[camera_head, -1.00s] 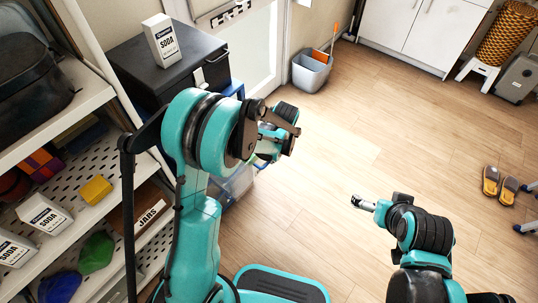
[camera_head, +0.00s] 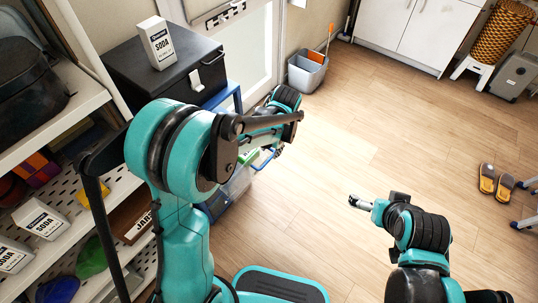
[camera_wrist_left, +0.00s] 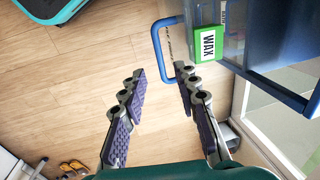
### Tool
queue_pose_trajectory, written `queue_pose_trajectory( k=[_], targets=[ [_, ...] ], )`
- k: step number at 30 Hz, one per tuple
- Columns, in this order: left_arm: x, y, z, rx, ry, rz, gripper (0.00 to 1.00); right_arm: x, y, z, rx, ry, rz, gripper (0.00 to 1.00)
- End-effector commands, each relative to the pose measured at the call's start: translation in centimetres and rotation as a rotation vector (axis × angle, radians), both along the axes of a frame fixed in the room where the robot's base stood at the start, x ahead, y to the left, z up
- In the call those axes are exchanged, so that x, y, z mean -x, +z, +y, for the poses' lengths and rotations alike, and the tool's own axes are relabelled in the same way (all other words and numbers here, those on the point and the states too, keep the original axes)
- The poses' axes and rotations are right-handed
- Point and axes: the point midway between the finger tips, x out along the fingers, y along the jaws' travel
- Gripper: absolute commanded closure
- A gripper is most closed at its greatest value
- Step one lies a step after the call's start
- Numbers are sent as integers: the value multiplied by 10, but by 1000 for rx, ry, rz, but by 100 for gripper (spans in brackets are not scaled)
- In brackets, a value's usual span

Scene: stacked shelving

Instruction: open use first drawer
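The drawer (camera_wrist_left: 280,38) is a clear and blue bin with a blue loop handle (camera_wrist_left: 158,55), at the top right of the left wrist view. A green box labelled WAX (camera_wrist_left: 208,43) shows at its front. In the head view the handle (camera_head: 265,160) and clear bin (camera_head: 237,186) are partly behind my left arm. My left gripper (camera_wrist_left: 160,72) is open and empty, its purple-padded fingers spread near the handle's end; contact cannot be told. In the head view its fingers are mostly hidden. My right gripper (camera_head: 358,203) is over open floor, away from the drawer; its opening is unclear.
A black box (camera_head: 185,80) with a white soda carton (camera_head: 157,43) on it stands above the drawer. A loaded shelf rack (camera_head: 85,215) is at the left. A grey bin (camera_head: 307,72) stands beyond. The wooden floor in the middle is clear.

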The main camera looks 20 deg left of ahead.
Motion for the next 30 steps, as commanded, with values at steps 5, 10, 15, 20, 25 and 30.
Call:
queue_pose_trajectory(
  k=[5,10,15,20,25,30],
  targets=[
    [2,33,-6,0,-1,0,69,0,0,0,0,0,0,0],
    [3,49,-9,0,-1,0,69,0,0,0,0,0,0,0],
    [4,53,-9,0,0,0,69,0,0,0,0,0,0,0],
    [4,52,-9,0,0,0,69,0,0,0,0,0,0,0],
    [3,52,-9,0,0,0,69,0,0,0,0,0,0,0],
    [8,58,-7,7,7,-13,69,0,0,0,0,0,0,0]
  ],
)
